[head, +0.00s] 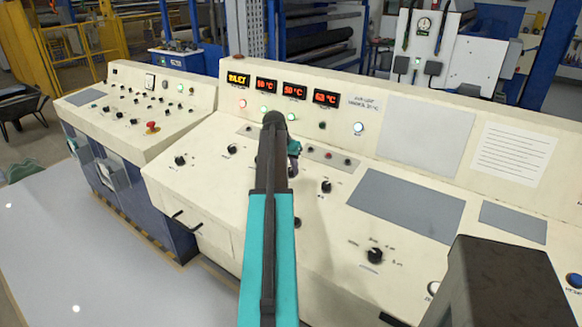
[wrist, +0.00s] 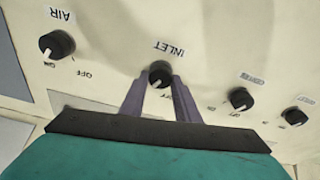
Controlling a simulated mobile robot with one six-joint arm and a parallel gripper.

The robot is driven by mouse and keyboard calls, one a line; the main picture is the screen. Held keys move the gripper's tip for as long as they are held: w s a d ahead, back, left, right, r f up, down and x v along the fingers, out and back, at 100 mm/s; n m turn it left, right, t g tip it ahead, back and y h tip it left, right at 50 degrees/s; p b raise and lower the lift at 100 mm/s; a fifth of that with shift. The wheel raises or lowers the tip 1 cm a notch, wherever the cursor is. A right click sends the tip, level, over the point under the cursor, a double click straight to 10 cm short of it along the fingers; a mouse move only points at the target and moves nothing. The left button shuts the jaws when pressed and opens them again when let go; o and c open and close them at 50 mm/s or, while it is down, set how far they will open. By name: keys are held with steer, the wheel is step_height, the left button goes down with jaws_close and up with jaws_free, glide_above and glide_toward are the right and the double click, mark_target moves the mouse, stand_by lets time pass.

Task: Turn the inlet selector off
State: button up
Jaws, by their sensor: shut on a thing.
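The inlet selector is a round black knob (wrist: 160,71) on the cream console, under an upside-down INLET label (wrist: 169,48) in the wrist view. My gripper (wrist: 160,83) has its two purple-grey fingers on either side of this knob, shut on it. Part of an OFF marking shows between the fingers. The other position marking is hidden, and I cannot clearly tell which way the knob points. In the head view my arm covers the inlet knob and my fingertips.
The AIR knob (wrist: 57,44) is left of the inlet knob in the wrist view. Two similar knobs, one nearer (wrist: 240,99) and one farther (wrist: 295,116), are to its right. In the head view red displays (head: 295,90) and lit lamps line the raised back panel.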

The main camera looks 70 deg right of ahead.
steer(key=shift+s+a+f+n, duration=0.1)
steer(key=shift+s+a+n, duration=0.25)
steer(key=shift+n, duration=0.55)
steer(key=n+p, duration=0.1)
steer(key=n, duration=0.3)
steer(key=shift+s+t, duration=0.1)
steer(key=shift+t, duration=0.3)
steer(key=n, duration=0.3)
steer(key=n+y, duration=0.1)
steer(key=n, duration=0.2)
steer(key=shift+s+d+t+p, duration=0.15)
steer(key=shift+t+p, duration=0.15)
steer(key=o, duration=1)
steer(key=shift+o, duration=0.2)
steer(key=shift+w+r, duration=0.2)
steer(key=shift+r, duration=0.05)
